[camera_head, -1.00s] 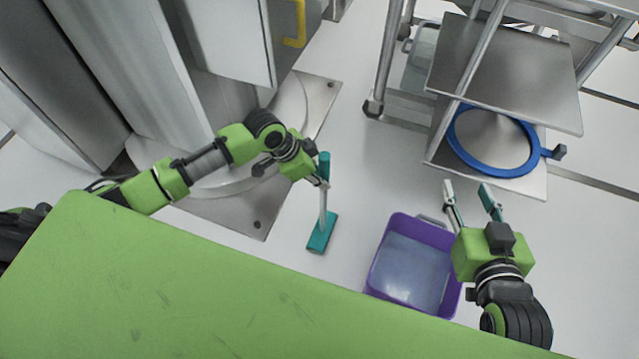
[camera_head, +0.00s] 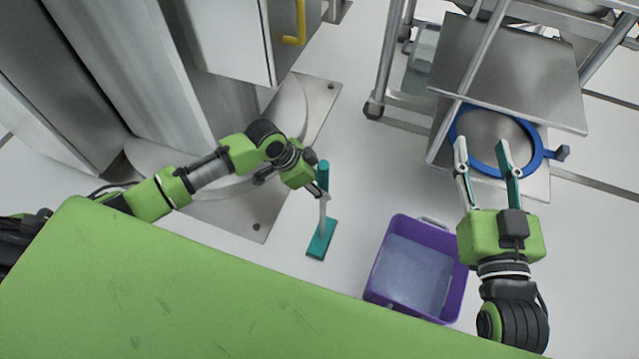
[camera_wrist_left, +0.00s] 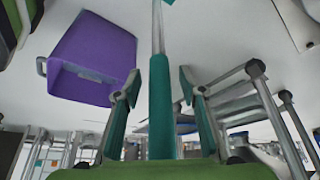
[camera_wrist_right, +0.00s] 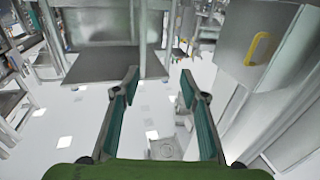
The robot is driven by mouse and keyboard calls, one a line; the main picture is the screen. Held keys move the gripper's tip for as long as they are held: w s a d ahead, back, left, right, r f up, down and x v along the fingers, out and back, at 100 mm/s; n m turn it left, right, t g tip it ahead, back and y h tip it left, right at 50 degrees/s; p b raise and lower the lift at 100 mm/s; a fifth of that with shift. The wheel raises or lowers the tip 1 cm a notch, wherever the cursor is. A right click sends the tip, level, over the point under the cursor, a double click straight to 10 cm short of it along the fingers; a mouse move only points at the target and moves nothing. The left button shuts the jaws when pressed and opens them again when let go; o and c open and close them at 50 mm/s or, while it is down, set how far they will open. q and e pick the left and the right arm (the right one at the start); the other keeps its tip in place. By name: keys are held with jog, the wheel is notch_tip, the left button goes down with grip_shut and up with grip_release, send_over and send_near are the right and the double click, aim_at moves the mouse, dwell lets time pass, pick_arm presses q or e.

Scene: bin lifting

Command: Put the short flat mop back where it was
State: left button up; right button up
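The short flat mop (camera_head: 321,239) has a teal flat head, a grey pole and a teal grip. In the head view it stands nearly upright, its head low by the floor left of the purple bin. My left gripper (camera_head: 320,188) is at its handle. In the left wrist view the teal grip (camera_wrist_left: 160,100) runs between the fingers of my left gripper (camera_wrist_left: 160,87), with a gap on each side. Whether the mop head touches the floor is unclear. My right gripper (camera_head: 481,142) is open and empty, above the floor near the cart; its parted fingers show in the right wrist view (camera_wrist_right: 159,80).
The purple bin (camera_head: 375,291) stands on the floor right of the mop. A metal cart (camera_head: 505,75) with a blue ring (camera_head: 535,165) on its lower shelf is at the upper right. Grey cabinets and a metal floor plate (camera_head: 240,215) lie left. A green surface (camera_head: 150,290) fills the foreground.

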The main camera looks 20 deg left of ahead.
pick_arm(q)
jog(key=shift+r, duration=0.2)
jog(key=shift+a+r, duration=0.1)
jog(key=shift+r, duration=0.1)
jog(key=p+v, duration=0.4)
jog(key=v, duration=0.7)
jog(key=shift+r, duration=0.2)
pick_arm(e)
jog(key=s+d+f+g+h, duration=0.1)
jog(key=s+d+f+g, duration=0.2)
jog(key=f, duration=0.6)
jog(key=s+d+f+g+h, duration=0.2)
jog(key=s+f+g, duration=0.6)
jog(key=s+f, duration=0.1)
jog(key=shift+s+d+m, duration=0.3)
jog(key=shift+s+d, duration=0.1)
pick_arm(q)
jog(key=shift+s, duration=0.15)
pick_arm(e)
jog(key=shift+f, duration=0.1)
